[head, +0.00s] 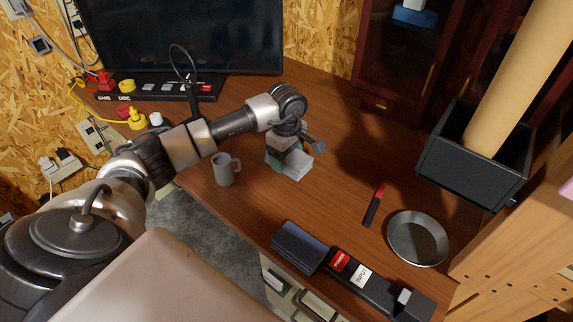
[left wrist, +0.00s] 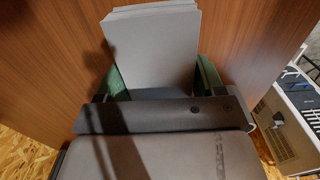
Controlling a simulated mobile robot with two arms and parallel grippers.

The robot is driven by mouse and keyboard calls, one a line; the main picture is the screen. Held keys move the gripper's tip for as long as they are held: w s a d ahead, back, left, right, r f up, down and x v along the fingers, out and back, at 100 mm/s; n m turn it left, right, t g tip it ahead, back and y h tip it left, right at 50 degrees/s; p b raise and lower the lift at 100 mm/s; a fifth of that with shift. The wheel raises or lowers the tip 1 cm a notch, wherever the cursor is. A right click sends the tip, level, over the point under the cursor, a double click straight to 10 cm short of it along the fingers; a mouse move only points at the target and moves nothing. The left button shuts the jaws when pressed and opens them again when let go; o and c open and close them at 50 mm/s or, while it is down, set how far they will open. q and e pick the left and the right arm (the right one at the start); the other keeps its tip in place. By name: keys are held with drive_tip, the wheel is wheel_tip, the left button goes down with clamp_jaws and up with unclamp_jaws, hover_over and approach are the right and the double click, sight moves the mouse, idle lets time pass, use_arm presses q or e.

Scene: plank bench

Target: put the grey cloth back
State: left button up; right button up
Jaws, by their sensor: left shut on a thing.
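The grey cloth (head: 294,167) is a flat folded stack near the middle of the wooden bench. In the left wrist view the cloth (left wrist: 153,48) shows several layers at its far edge. My left gripper (head: 285,155) points down over it and is shut on its near part, with green finger pads (left wrist: 206,76) on either side. The cloth is at or just above the bench top; I cannot tell if it touches. Its near end is hidden by the gripper. My right gripper is in neither view.
A grey mug (head: 225,170) stands close left of the cloth. A red-and-black tool (head: 374,206), a metal dish (head: 418,240), a dark blue-grey block (head: 300,246) and a black labelled strip (head: 385,287) lie nearer right. The bench behind and right of the cloth is clear.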

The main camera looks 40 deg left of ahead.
sight(286, 167)
use_arm(q)
wheel_tip(286, 167, down, 4)
drive_tip(key=shift+r, duration=0.1)
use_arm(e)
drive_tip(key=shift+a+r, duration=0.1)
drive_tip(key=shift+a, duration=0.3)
use_arm(q)
drive_tip(key=shift+f, duration=0.25)
drive_tip(key=o, duration=0.8)
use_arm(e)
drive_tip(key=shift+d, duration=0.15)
use_arm(q)
drive_tip(key=shift+r, duration=0.1)
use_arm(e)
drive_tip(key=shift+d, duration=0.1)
use_arm(q)
drive_tip(key=shift+r, duration=0.15)
wheel_tip(286, 167, up, 12)
drive_tip(key=shift+f, duration=0.1)
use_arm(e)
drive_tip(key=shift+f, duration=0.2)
